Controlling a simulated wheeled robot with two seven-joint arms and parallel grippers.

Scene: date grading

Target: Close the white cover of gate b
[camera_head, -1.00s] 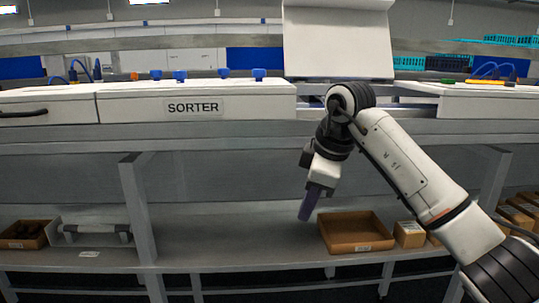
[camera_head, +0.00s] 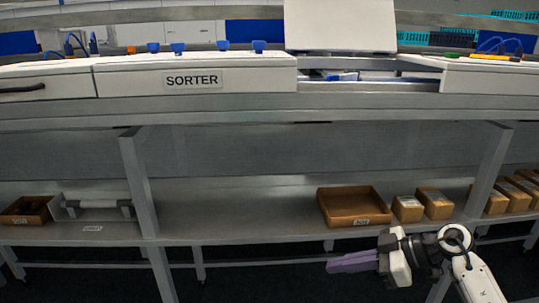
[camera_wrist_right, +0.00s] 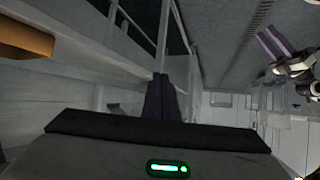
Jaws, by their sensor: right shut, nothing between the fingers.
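The white cover (camera_head: 340,25) stands raised at the top centre of the head view, its upper part cut off by the picture edge. Below it is an open gap (camera_head: 365,76) in the white sorter front, with blue and white parts inside. No gate letter is readable. My right gripper (camera_head: 334,264) is low at the right, well below the cover and in front of the lower shelf, its purple fingers pointing left. It is shut and empty; its fingers also show dark in the wrist view (camera_wrist_right: 165,100). My left gripper (camera_wrist_right: 270,42) shows only at the wrist view's upper right; its opening is unclear.
The white sorter front (camera_head: 130,80) runs across above a grey rail (camera_head: 200,108). Blue knobs (camera_head: 177,49) stand along its top. A brown tray (camera_head: 325,208) and several boxes (camera_head: 407,208) sit on the lower shelf (camera_head: 240,215). The space between rail and shelf is clear.

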